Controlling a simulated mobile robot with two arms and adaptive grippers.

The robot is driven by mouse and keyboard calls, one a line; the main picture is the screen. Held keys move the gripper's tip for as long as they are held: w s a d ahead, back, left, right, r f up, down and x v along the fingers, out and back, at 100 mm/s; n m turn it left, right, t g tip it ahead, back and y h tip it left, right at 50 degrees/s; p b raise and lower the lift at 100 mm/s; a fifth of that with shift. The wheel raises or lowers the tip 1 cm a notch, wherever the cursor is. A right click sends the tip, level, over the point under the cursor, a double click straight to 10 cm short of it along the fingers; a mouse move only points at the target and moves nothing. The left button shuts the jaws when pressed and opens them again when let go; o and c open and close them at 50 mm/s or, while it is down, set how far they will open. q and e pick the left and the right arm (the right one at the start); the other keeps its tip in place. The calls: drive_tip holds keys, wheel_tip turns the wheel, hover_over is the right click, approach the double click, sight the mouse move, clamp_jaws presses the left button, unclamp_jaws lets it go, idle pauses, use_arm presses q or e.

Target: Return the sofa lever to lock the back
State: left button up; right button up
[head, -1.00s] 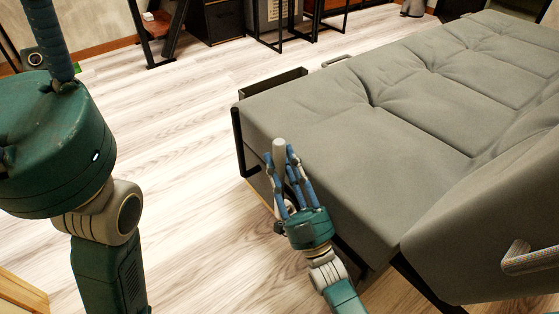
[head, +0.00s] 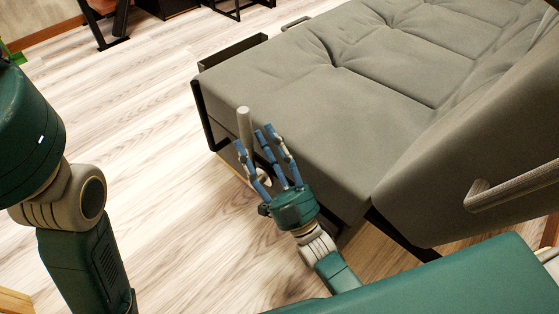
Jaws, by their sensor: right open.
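The sofa lever (head: 244,124) is a grey round bar that stands nearly upright at the near side of the grey sofa (head: 300,140). Its lower end is hidden behind my right gripper's fingers. The sofa back (head: 445,180) slopes up at the right. My right gripper (head: 257,139) is open, with its blue fingers spread just in front of and to the right of the lever. I cannot tell whether a finger touches it. No object shows held in the fingers. My left arm is at the left edge, and its gripper is out of view.
A grey tubular armrest or handle (head: 510,192) sticks out from the sofa back at the right. A dark box-like frame (head: 233,54) stands beside the sofa's far left edge. Black stand legs (head: 110,30) are at the top. The pale wood floor (head: 150,130) left of the sofa is clear.

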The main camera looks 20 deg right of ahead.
drive_tip(key=s+d, duration=0.3)
drive_tip(key=s, duration=0.5)
drive_tip(key=shift+s+d, duration=0.15)
drive_tip(key=shift+s, duration=0.15)
drive_tip(key=shift+r, duration=0.1)
